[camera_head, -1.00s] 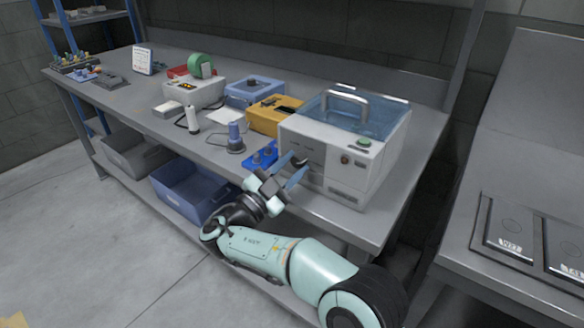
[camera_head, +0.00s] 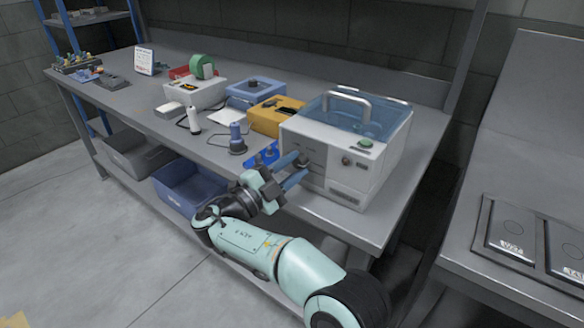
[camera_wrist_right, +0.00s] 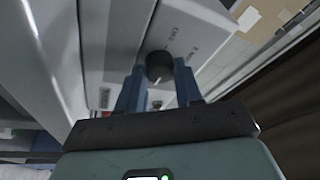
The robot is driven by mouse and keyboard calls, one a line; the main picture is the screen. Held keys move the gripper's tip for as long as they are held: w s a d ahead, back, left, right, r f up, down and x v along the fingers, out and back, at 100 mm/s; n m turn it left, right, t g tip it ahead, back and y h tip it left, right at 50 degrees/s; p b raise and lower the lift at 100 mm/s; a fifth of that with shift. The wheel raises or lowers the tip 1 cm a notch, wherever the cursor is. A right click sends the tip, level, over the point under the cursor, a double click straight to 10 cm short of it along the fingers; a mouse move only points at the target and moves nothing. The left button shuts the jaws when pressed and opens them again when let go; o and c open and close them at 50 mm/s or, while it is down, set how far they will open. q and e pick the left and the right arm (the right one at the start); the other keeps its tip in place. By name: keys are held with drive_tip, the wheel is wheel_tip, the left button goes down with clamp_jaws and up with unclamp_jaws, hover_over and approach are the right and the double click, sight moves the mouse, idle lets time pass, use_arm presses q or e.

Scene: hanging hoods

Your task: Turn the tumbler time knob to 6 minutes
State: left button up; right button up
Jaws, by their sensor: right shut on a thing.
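The tumbler (camera_head: 340,152) is a pale box with a clear blue lid and a metal handle, at the front right of the bench. Its dark round time knob (camera_wrist_right: 158,66) is on the front face, with small printed marks beside it that I cannot read for certain. My right gripper (camera_head: 298,168) reaches up to the left part of the tumbler's front. In the right wrist view its two blue fingers (camera_wrist_right: 159,76) are on either side of the knob, shut on it. The knob's pointer setting is unclear. My left gripper is not in view.
A blue bin (camera_head: 185,190) sits on the lower shelf.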

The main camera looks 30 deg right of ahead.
drive_tip(key=o, duration=1)
drive_tip(key=shift+o, duration=0.2)
use_arm(q)
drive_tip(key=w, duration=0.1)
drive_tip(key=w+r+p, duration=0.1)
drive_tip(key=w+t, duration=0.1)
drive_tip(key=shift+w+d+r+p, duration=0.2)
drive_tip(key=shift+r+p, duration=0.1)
drive_tip(key=shift+p, duration=0.1)
use_arm(e)
drive_tip(key=v, duration=1.3)
drive_tip(key=shift+a, duration=0.25)
